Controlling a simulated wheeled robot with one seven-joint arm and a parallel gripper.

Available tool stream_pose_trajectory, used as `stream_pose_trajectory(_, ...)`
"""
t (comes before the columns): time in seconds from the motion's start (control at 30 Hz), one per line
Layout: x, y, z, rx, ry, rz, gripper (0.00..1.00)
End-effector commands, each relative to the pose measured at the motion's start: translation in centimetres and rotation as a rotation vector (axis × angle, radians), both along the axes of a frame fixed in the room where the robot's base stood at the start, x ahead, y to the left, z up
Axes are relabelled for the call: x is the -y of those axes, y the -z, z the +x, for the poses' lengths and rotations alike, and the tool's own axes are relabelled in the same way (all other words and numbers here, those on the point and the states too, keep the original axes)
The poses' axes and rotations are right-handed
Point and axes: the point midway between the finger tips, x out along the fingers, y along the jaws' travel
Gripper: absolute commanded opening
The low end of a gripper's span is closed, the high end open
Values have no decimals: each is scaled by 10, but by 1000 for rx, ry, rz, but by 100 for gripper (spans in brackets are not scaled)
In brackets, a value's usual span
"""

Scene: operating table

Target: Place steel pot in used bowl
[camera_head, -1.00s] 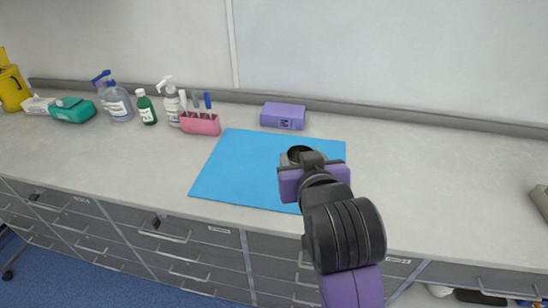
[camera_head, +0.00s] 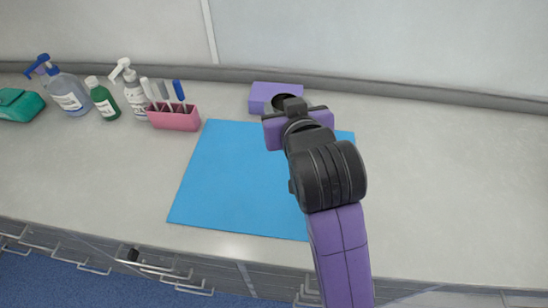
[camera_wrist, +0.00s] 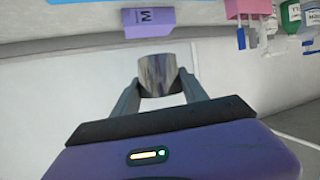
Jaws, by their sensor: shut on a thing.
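The steel pot (camera_wrist: 160,75) is a shiny grey cylinder between the two fingers of my gripper (camera_wrist: 161,84) in the wrist view. My gripper is shut on its sides. In the head view my gripper (camera_head: 290,104) appears over the back right part of the blue mat, in front of the purple box. Only the pot's dark opening (camera_head: 286,100) and a bit of its rim show there, with my wrist covering the rest. I see no used bowl in any current frame.
A blue mat (camera_head: 225,175) lies on the grey counter. The counter (camera_head: 445,180) right of the mat is clear.

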Motion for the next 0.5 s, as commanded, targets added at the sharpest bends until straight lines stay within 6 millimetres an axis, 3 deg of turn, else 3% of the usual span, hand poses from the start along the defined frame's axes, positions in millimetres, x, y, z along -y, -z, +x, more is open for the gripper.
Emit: stream_pose_trajectory(0.5,0,122,-1,-5,-1,-2,12)
